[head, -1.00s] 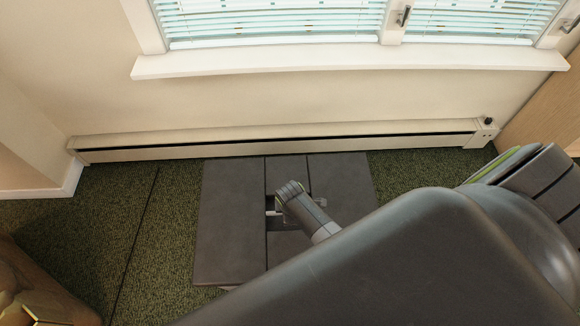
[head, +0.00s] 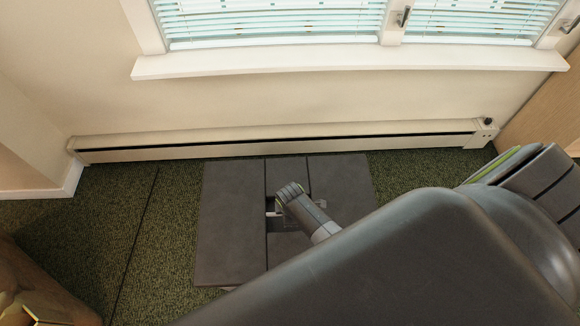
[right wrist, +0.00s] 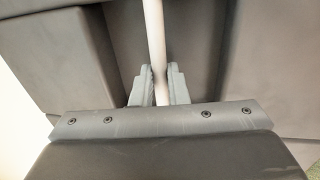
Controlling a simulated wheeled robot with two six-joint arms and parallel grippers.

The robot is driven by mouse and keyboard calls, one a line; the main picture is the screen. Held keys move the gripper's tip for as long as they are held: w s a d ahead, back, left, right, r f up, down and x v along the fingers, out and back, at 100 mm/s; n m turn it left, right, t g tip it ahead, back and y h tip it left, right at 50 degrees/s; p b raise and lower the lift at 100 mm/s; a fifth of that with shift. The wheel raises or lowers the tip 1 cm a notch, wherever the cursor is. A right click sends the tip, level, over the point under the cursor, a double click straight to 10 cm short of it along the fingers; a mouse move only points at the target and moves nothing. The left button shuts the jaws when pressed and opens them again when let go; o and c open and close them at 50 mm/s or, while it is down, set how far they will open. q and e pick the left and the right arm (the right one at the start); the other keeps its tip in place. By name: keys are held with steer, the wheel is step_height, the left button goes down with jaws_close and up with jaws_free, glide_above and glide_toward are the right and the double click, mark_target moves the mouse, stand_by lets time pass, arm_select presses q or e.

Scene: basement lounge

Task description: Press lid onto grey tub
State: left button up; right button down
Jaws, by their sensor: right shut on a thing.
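A dark grey, flat-topped piece with straight grooves (head: 232,225) sits on the carpet below the window. I cannot tell whether this is the lid, the tub or both together, nor whether they are pressed shut. A recess shows at its middle, partly behind my right wrist. My right gripper (right wrist: 159,85) is shut on a pale, slim bar (right wrist: 154,35), with one finger on each side of it. Dark grey panels fill the right wrist view behind the bar. In the head view my right arm hides the grey piece's lower right part. My left gripper is out of view.
A long white baseboard heater (head: 285,142) runs along the wall behind the grey piece, under the windowsill (head: 340,62). Green carpet (head: 165,235) is clear to the left. A brown and gold object (head: 35,285) stands at the lower left corner.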

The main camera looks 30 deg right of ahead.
stand_by(0.3)
steer(key=c, duration=0.9)
jaws_free()
steer(key=shift+o, duration=0.2)
